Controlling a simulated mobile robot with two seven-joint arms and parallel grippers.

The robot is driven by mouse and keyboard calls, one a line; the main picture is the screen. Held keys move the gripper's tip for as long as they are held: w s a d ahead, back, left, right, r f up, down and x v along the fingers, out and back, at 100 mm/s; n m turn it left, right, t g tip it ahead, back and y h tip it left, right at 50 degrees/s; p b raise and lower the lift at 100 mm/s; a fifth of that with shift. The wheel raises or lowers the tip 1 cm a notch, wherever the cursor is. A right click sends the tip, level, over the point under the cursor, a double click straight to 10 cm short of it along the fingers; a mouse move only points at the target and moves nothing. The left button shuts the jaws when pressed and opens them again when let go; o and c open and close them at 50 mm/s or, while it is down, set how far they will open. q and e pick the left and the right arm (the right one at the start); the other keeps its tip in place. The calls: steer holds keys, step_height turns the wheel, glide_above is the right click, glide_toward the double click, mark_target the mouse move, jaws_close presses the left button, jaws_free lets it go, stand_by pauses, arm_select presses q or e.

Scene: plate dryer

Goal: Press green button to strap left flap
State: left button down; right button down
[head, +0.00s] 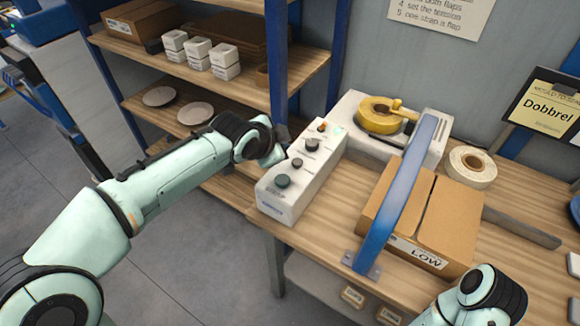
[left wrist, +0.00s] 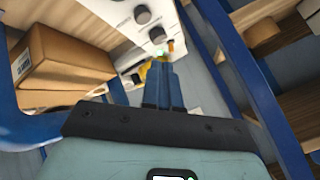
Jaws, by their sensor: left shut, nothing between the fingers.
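A white control box (head: 300,185) stands on the bench and carries a dark green button (head: 282,181) at its near end. Two dark knobs and a small orange switch (head: 321,127) sit farther along its top. A brown carton (head: 445,222) with its flaps folded over lies under a blue arch (head: 403,190). My left gripper (head: 280,137) is beside the box's far left side, beyond the green button. In the left wrist view its blue fingers (left wrist: 162,72) are shut and empty, with knobs of the control box (left wrist: 128,12) ahead. Contact cannot be told.
A white machine with a yellow tape roll (head: 380,115) stands behind the box. A white tape roll (head: 471,166) lies to the right. A wooden shelf (head: 250,70) with small white boxes (head: 197,48) and plates is at back left, beside a blue post (head: 277,70).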

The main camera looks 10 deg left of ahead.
mark_target(281, 182)
arm_select(q)
steer(key=shift+s, duration=0.25)
arm_select(e)
steer(key=shift+s, duration=0.25)
